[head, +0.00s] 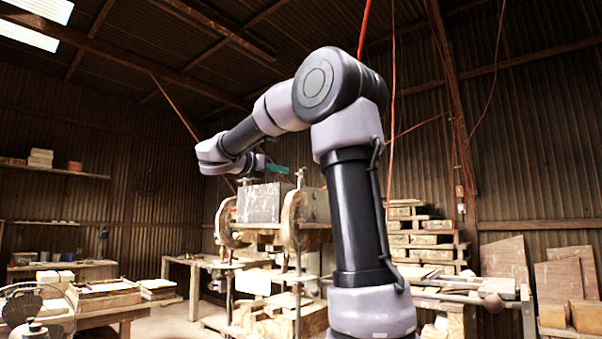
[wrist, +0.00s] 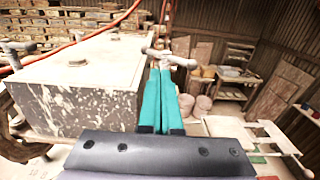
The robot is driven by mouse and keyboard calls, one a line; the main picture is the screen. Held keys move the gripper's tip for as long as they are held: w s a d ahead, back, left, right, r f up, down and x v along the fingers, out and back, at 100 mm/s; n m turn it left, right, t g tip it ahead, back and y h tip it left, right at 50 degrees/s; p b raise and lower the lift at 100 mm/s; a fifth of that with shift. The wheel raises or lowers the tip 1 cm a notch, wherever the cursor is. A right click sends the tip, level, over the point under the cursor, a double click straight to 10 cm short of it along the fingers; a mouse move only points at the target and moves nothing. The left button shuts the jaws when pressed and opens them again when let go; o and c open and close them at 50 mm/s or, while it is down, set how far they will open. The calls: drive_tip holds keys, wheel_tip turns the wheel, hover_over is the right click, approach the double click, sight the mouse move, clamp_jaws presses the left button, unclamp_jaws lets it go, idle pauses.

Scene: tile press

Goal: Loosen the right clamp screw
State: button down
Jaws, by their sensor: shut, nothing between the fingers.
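The grey, paint-spattered press box (wrist: 85,95) fills the left of the wrist view; it also shows in the head view (head: 259,203) beyond my arm. A pale T-handled clamp screw (wrist: 178,60) stands at the box's right end in the wrist view. My gripper (wrist: 162,70), with teal fingers, is shut and empty. Its tips point at the handle's crossbar and overlap its near side; I cannot tell whether they touch. In the head view my gripper (head: 278,169) is small, above the box. A second T-handle (wrist: 18,50) shows at the box's left end.
A wooden wheel (head: 292,220) stands at the press's side. Stacked boards (head: 425,240) and leaning panels (head: 570,275) stand to the right. A rod-like bar (wrist: 285,147) shows at lower right.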

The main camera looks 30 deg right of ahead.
drive_tip(key=shift+v, duration=2.9)
drive_tip(key=s+a, duration=0.2)
drive_tip(key=s, duration=0.4)
drive_tip(key=x, duration=0.9)
drive_tip(key=shift+w, duration=0.2)
drive_tip(key=shift+d+r, duration=0.1)
drive_tip(key=shift+r, duration=0.05)
drive_tip(key=shift+x, duration=2.6)
drive_tip(key=v, duration=1.1)
